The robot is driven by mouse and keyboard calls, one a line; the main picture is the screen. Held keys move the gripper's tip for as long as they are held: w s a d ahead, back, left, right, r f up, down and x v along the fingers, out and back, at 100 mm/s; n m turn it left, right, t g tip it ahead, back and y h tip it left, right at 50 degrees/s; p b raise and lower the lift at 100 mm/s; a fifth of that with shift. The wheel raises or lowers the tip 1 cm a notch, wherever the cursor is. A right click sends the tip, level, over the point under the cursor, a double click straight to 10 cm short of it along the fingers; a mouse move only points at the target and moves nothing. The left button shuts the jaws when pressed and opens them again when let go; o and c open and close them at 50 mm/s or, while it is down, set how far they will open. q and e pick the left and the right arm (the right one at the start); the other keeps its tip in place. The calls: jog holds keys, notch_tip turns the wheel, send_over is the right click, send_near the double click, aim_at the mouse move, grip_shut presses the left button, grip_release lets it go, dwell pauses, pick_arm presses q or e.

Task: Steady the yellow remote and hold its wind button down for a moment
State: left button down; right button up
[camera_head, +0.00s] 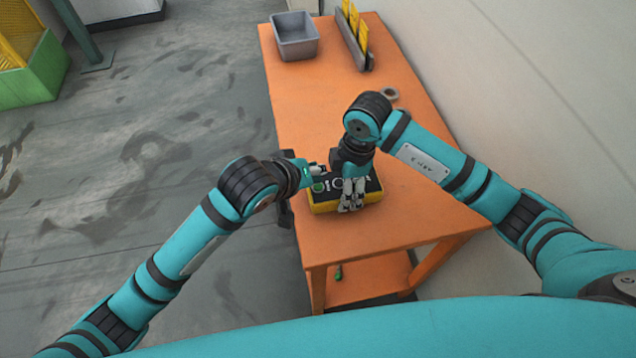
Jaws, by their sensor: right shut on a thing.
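The yellow remote (330,207) lies on the orange table near its front end. Its dark top face carries a green button (319,187) at the left and more controls that are partly hidden. My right gripper (350,207) reaches down over the remote from above, its fingers shut on the remote near the front side. My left gripper (316,171) comes in from the left, with its tip close above the remote's left end by the green button. I cannot tell whether it touches a button, nor whether its fingers are open or shut. Button labels are too small to read.
The orange table (413,211) has free room to the right of the remote. A grey bin (295,45), a rack with yellow cards (354,42) and a grey ring (389,94) are farther back. A wall runs along the right.

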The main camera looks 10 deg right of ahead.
pick_arm(q)
jog(key=shift+r, duration=0.1)
jog(key=shift+r, duration=2.45)
pick_arm(e)
jog(key=o, duration=1.5)
jog(key=shift+c, duration=0.2)
notch_tip(320, 180, up, 12)
jog(key=d, duration=0.1)
jog(key=shift+d, duration=0.2)
